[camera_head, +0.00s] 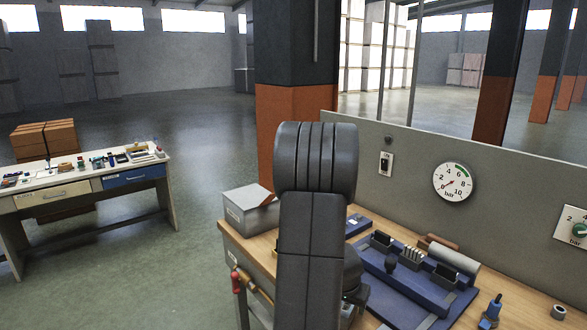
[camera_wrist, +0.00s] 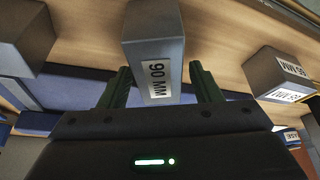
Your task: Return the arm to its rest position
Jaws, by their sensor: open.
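My gripper (camera_wrist: 160,82) shows in the wrist view with two dark green fingers spread apart. A grey block labelled "90 MM" (camera_wrist: 155,30) stands between and beyond the fingers, and I see gaps on both sides of it. My gripper is open and does not grip it. In the head view my raised arm fills the middle of the picture over the workbench (camera_head: 512,293).
Another labelled grey block (camera_wrist: 280,72) is at the right in the wrist view. On the bench are a blue tray (camera_head: 405,287) with fittings, a grey box (camera_head: 246,212) and a wall panel (camera_head: 400,170) with a gauge (camera_head: 453,182). A cluttered table (camera_head: 75,190) stands left across open floor.

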